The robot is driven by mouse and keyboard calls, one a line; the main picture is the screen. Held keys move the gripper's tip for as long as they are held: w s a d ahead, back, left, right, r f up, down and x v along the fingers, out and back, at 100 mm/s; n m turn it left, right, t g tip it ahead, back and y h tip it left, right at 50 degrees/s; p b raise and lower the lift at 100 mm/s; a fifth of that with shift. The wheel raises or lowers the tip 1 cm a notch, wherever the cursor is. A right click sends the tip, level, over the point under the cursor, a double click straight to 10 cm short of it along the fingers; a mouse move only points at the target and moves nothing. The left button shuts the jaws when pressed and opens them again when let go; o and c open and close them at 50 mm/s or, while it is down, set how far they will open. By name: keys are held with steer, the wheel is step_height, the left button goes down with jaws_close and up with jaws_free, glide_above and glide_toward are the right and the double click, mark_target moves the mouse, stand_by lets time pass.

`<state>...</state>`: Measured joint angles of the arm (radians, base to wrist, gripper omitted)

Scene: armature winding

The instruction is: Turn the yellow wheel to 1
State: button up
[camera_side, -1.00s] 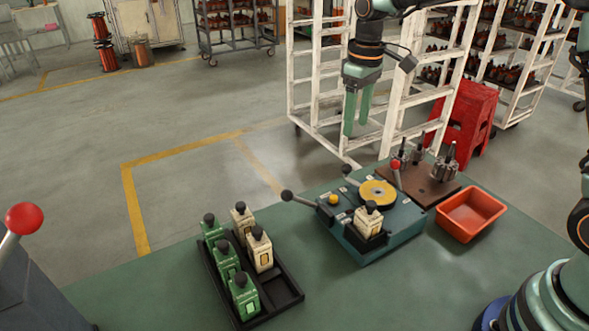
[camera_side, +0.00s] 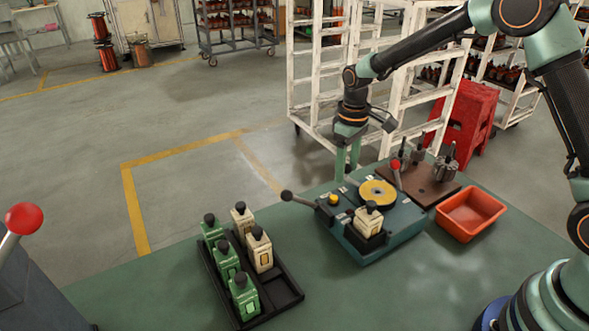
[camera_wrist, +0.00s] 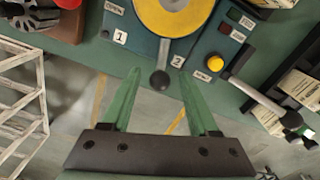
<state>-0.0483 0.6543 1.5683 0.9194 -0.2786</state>
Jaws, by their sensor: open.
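The yellow wheel (camera_side: 378,189) lies on top of the teal winding box (camera_side: 350,238), and its lower part shows in the wrist view (camera_wrist: 172,15). A lever with a dark knob (camera_wrist: 159,80) reaches from the wheel past the box edge, between the labels 1 (camera_wrist: 120,37) and 2 (camera_wrist: 177,60). My gripper (camera_side: 346,171) is open at the far edge of the box. In the wrist view its green fingers lie on either side of the knob, apart from it. The side view hides most of this knob behind the fingers.
A white bottle-shaped part (camera_side: 368,221) stands on the box beside a yellow button (camera_side: 333,199). Another lever with a dark knob (camera_side: 287,196) sticks out left. A black tray (camera_side: 287,291) holds green and cream parts. An orange bin (camera_side: 471,216) stands right.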

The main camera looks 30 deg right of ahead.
steer(key=shift+f, duration=0.3)
jaws_close()
steer(key=shift+r, duration=0.1)
stand_by(1.2)
